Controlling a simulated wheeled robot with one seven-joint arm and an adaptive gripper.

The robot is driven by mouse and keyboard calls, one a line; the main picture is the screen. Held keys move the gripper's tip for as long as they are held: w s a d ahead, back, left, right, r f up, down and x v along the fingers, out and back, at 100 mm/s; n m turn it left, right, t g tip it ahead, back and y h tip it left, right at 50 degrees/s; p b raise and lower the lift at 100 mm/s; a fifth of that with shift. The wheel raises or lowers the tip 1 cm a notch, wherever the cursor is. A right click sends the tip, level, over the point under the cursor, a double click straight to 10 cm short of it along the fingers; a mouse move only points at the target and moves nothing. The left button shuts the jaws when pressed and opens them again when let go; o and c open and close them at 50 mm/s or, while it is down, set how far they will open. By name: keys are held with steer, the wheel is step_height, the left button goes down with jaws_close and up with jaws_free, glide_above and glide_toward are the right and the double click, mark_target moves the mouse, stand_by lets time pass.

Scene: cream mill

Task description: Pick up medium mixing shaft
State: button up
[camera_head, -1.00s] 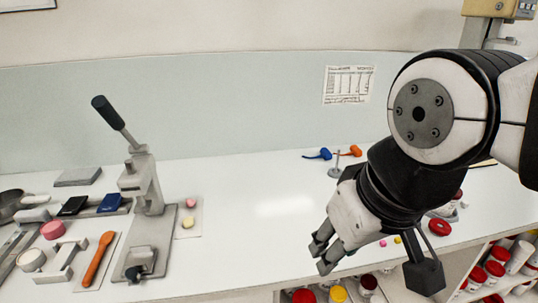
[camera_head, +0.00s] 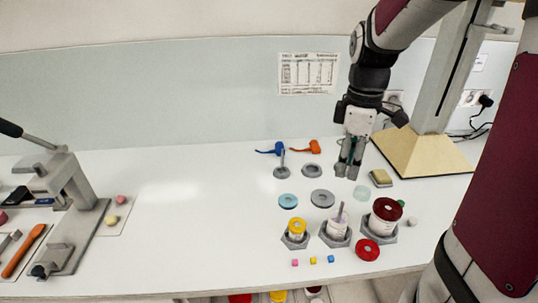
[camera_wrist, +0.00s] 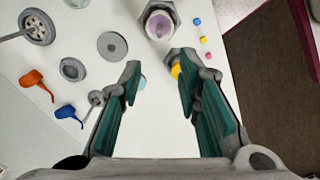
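An upright thin metal shaft on a round grey base (camera_head: 282,170) stands at the back of the table; it also shows in the wrist view (camera_wrist: 95,98), left of the fingers. A spoked grey disc with a thin rod (camera_wrist: 38,27) is at the upper left of the wrist view; I cannot make it out behind my gripper in the head view. No label shows which of them is the medium mixing shaft. My gripper (camera_head: 349,170) points down, right of the upright shaft. In the wrist view my gripper (camera_wrist: 158,90) is open and empty between its green-padded fingers.
Blue (camera_head: 272,149) and orange (camera_head: 303,147) handled pieces lie behind the upright shaft. Grey discs (camera_head: 322,198), a teal disc (camera_head: 288,200) and jars in hexagonal holders (camera_head: 337,238) stand in front. A lever press (camera_head: 70,205) is at left. The table between is clear.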

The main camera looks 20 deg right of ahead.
mark_target(343, 202)
steer(key=f, duration=0.8)
steer(key=shift+d+f, duration=0.35)
steer(key=shift+f, duration=0.05)
steer(key=f, duration=0.4)
steer(key=shift+s, duration=0.3)
steer(key=shift+f, duration=0.65)
steer(key=shift+w, duration=0.1)
steer(key=shift+c, duration=0.6)
jaws_close()
